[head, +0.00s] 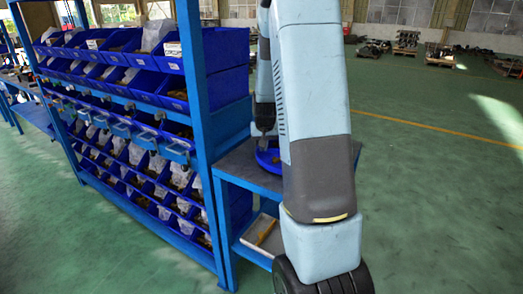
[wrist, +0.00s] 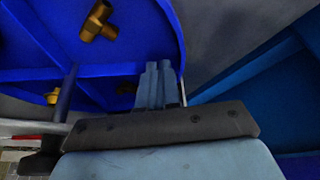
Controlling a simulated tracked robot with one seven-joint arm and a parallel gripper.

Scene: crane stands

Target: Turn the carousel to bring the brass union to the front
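The blue carousel (wrist: 130,45), a round tray with dividers, fills the upper left of the wrist view. In the head view it (head: 268,161) shows partly behind my arm, on a grey bench. A brass fitting with a side branch (wrist: 98,22) lies in the far compartment. A smaller brass piece (wrist: 52,97) lies in a nearer compartment at the left. I cannot tell for sure which is the union. My gripper (wrist: 161,66) has its two fingers close together, with nothing visible between them. The fingertips are over the carousel near a divider and the rim; contact is unclear.
A blue rack (head: 195,90) with rows of blue bins stands left of the bench (head: 240,165). A light tray (head: 262,238) is on the bench's lower shelf. Open green floor (head: 430,190) lies to the right.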

